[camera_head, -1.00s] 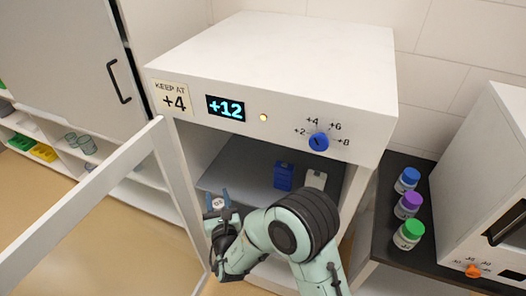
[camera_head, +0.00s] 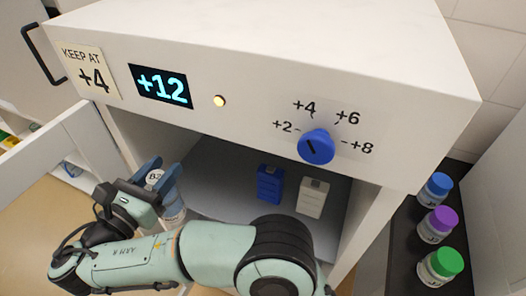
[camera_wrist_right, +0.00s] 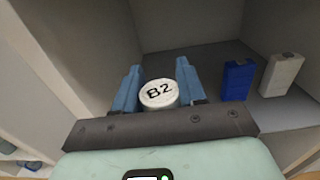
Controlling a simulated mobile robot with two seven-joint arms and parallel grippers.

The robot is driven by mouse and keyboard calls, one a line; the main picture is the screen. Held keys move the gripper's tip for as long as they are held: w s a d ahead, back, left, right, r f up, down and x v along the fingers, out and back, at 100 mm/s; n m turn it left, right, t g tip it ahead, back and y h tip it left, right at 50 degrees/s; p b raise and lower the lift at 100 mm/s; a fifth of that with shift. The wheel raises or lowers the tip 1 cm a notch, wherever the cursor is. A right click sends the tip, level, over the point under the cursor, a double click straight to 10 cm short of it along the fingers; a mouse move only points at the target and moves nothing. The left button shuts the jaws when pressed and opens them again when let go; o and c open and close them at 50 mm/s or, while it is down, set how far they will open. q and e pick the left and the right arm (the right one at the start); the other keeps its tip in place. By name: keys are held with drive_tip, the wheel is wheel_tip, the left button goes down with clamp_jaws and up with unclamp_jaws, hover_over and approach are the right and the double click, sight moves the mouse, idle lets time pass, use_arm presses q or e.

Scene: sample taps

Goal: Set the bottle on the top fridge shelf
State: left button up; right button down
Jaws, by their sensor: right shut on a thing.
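The bottle (camera_head: 174,212) has a white cap marked B2 and a pale, partly clear body. My right gripper (camera_head: 160,172) is shut on it near the cap, its blue fingers on either side. In the right wrist view the cap (camera_wrist_right: 158,95) sits between the fingers, and the bottle's body is hidden below. The bottle is upright or nearly so, at the left part of the fridge opening. The fridge (camera_head: 262,50) is white and open at the front. Its grey shelf (camera_head: 222,180) shows inside. Whether the bottle touches the shelf I cannot tell. My left gripper is out of view.
A blue pack (camera_head: 269,184) and a white pack (camera_head: 312,197) stand on the shelf to the right. The open fridge door (camera_head: 60,145) is at left. The display (camera_head: 162,87) reads +12, beside a blue knob (camera_head: 316,147). Capped jars (camera_head: 437,222) stand outside at right.

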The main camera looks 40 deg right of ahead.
drive_tip(key=b+x, duration=0.3)
drive_tip(key=x, duration=1.6)
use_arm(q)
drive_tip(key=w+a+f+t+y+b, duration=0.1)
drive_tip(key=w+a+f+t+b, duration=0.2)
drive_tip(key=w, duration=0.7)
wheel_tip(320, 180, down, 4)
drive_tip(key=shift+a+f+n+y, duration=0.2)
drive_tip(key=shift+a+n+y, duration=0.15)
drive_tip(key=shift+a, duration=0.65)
use_arm(e)
wheel_tip(320, 180, down, 7)
drive_tip(key=shift+d+r, duration=0.15)
drive_tip(key=shift+d, duration=0.1)
drive_tip(key=c, duration=0.6)
unclamp_jaws()
drive_tip(key=shift+w, duration=0.1)
drive_tip(key=shift+c, duration=0.2)
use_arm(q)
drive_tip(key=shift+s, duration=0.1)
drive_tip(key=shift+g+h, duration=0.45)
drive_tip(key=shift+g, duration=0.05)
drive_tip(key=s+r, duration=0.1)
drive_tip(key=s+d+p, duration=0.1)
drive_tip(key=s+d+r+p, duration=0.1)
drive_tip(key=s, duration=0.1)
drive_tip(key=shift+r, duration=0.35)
use_arm(e)
drive_tip(key=v, duration=1.2)
